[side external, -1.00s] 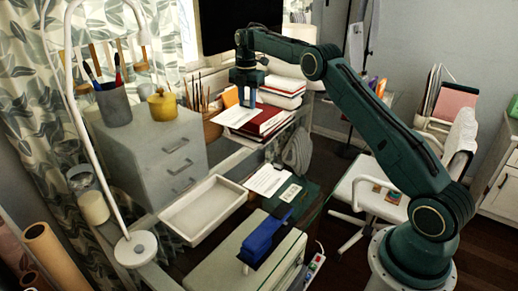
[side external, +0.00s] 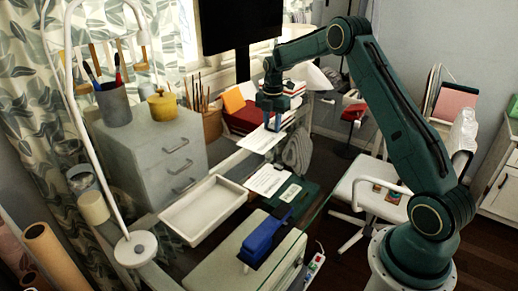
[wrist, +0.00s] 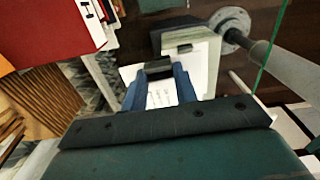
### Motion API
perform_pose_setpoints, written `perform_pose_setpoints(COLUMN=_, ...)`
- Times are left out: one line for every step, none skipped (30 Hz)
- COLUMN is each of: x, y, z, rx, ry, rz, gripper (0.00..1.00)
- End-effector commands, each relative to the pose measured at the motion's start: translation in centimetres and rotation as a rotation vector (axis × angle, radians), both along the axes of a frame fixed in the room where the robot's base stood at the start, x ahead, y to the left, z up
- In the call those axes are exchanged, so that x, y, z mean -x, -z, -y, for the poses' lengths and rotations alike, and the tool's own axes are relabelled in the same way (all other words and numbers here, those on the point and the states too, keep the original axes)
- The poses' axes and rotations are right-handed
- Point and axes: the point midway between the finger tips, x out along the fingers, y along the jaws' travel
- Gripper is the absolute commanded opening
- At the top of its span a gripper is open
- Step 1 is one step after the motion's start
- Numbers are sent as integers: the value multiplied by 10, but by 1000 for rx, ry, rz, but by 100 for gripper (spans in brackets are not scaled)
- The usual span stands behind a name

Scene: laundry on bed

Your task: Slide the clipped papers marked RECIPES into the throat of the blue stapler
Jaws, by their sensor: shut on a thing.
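The blue stapler (side external: 262,240) sits on a pale box at the front of the side view. My gripper (side external: 274,124) is above and behind it, near the book stack. Its blue fingers (wrist: 158,72) are shut on white papers (side external: 259,140) with a dark clip, held up off the books. In the wrist view, the held papers (wrist: 162,95) show between the fingers with small print. I cannot read the word RECIPES. The stapler's throat cannot be made out clearly.
A white tray (side external: 172,222) lies left of the stapler. Another sheet (side external: 266,181) lies by a dark green folder (side external: 296,192) between my gripper and the stapler. Red books (side external: 241,121), a grey drawer unit (side external: 150,150) and a lamp stand nearby.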

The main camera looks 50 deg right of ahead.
Motion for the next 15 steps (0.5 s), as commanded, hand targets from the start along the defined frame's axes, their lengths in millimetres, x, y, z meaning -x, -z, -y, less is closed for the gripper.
perform_pose_setpoints(x=8, y=3, z=1, rx=-1, ry=4, rz=-1, gripper=6)
perform_pose_setpoints(x=13, y=6, z=1, rx=-1, ry=6, rz=-2, gripper=6)
perform_pose_setpoints(x=19, y=9, z=0, rx=-1, ry=9, rz=-2, gripper=6)
perform_pose_setpoints(x=23, y=11, z=0, rx=-1, ry=10, rz=-1, gripper=6)
perform_pose_setpoints(x=28, y=14, z=0, rx=-1, ry=12, rz=-1, gripper=6)
perform_pose_setpoints(x=34, y=17, z=-1, rx=-1, ry=14, rz=-1, gripper=6)
perform_pose_setpoints(x=39, y=19, z=-1, rx=-2, ry=16, rz=-2, gripper=6)
perform_pose_setpoints(x=44, y=22, z=-1, rx=-1, ry=17, rz=-1, gripper=6)
perform_pose_setpoints(x=51, y=24, z=-2, rx=-1, ry=20, rz=-2, gripper=6)
perform_pose_setpoints(x=55, y=27, z=-2, rx=-1, ry=21, rz=-1, gripper=6)
perform_pose_setpoints(x=61, y=29, z=-3, rx=-2, ry=23, rz=-2, gripper=6)
perform_pose_setpoints(x=67, y=32, z=-4, rx=-1, ry=25, rz=-2, gripper=6)
perform_pose_setpoints(x=73, y=34, z=-5, rx=-1, ry=26, rz=-1, gripper=6)
perform_pose_setpoints(x=78, y=36, z=-6, rx=-2, ry=27, rz=-2, gripper=6)
perform_pose_setpoints(x=85, y=39, z=-7, rx=-1, ry=30, rz=-1, gripper=6)
